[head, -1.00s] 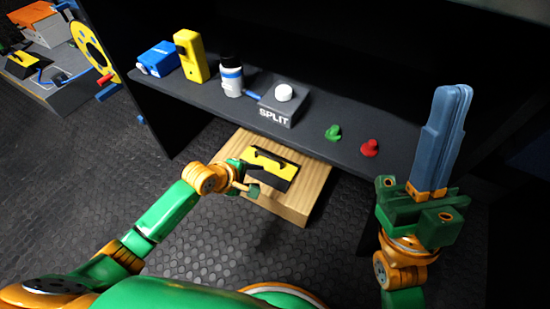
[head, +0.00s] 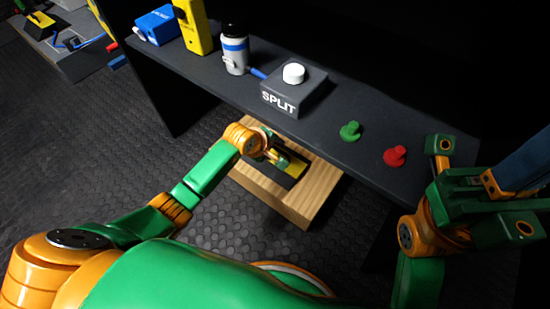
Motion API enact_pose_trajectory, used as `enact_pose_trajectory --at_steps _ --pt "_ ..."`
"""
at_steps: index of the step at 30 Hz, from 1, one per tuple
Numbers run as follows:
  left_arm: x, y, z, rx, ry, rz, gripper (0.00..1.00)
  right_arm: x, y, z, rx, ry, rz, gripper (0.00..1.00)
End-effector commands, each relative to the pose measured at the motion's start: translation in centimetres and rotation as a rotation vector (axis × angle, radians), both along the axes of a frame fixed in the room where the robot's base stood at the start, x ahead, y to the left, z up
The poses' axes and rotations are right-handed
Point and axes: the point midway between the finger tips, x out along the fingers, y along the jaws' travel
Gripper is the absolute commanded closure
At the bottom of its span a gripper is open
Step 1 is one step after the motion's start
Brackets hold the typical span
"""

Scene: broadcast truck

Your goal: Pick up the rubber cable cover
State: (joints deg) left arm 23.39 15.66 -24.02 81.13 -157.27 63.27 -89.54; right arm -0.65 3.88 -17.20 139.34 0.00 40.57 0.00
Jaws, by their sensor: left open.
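The rubber cable cover (head: 298,166) is a black piece with a yellow top. It lies on a wooden block (head: 318,199) low down, below the front edge of the dark shelf. My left gripper (head: 277,160) is open and sits right at the cover, hiding part of it. I cannot tell whether the fingers touch it. My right gripper (head: 492,187) is at the right edge, in front of the shelf, with a tall blue object (head: 526,165) between its fingers, partly cut off by the frame.
The dark shelf (head: 370,170) holds a grey SPLIT box (head: 292,93), a bottle (head: 235,52), a yellow device (head: 193,25), a blue box (head: 158,24), and green (head: 350,131) and red (head: 395,156) pieces.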

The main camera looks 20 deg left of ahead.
Motion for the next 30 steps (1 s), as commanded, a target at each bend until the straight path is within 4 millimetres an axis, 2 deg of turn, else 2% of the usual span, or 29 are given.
enact_pose_trajectory --at_steps 1,6,30 --pt "-0.01 0.0 0.05 0.0 0.0 0.0 0.56 0.0 0.0 0.05 0.0 0.001 0.0 1.0" --pt "-0.03 0.01 0.05 0.0 0.0 0.0 1.0 0.01 0.01 0.05 0.0 0.001 0.0 1.0" --pt "-0.04 0.02 0.03 0.0 0.0 0.0 1.0 0.03 0.02 0.01 -0.001 0.003 0.001 1.0"
